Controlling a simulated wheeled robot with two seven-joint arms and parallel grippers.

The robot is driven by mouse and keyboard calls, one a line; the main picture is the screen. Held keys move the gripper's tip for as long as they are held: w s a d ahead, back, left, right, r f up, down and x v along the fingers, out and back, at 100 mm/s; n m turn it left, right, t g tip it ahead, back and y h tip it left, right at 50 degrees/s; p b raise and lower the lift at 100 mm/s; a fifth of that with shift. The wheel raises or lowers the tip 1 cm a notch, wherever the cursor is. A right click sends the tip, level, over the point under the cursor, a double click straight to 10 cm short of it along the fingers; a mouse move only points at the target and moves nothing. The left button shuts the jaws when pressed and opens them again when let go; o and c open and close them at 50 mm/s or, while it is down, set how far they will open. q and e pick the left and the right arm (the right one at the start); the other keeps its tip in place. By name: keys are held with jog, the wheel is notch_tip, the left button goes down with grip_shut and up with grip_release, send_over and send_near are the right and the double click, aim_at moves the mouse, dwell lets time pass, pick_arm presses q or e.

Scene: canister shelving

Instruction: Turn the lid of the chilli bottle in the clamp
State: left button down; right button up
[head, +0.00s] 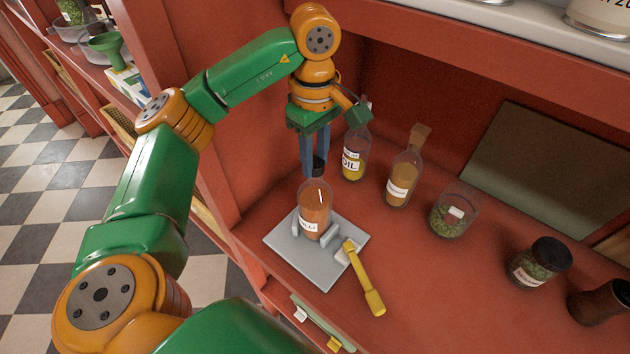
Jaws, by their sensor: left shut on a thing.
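The chilli bottle (314,212) is a clear jar with orange-red contents and a white label. It stands upright between the grey jaws of the clamp (283,252), whose flat grey base lies on the shelf. The clamp's yellow handle (364,278) sticks out to the front right. My left gripper (314,164) points down over the bottle, its blue fingers shut on the dark lid (318,168). The lid is right at the bottle's top; I cannot tell whether it touches the glass. My right gripper is not in view.
Behind stand an oil bottle (354,155) and a corked bottle (403,180). To the right are a glass of green bits (453,214), a dark-lidded jar (538,264) and a dark brown container (598,302). A red upright panel is close left of the clamp; an upper shelf overhangs.

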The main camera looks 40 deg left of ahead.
pick_arm(q)
jog(key=n, duration=1)
jog(key=shift+s, duration=0.1)
jog(key=c, duration=0.5)
grip_release()
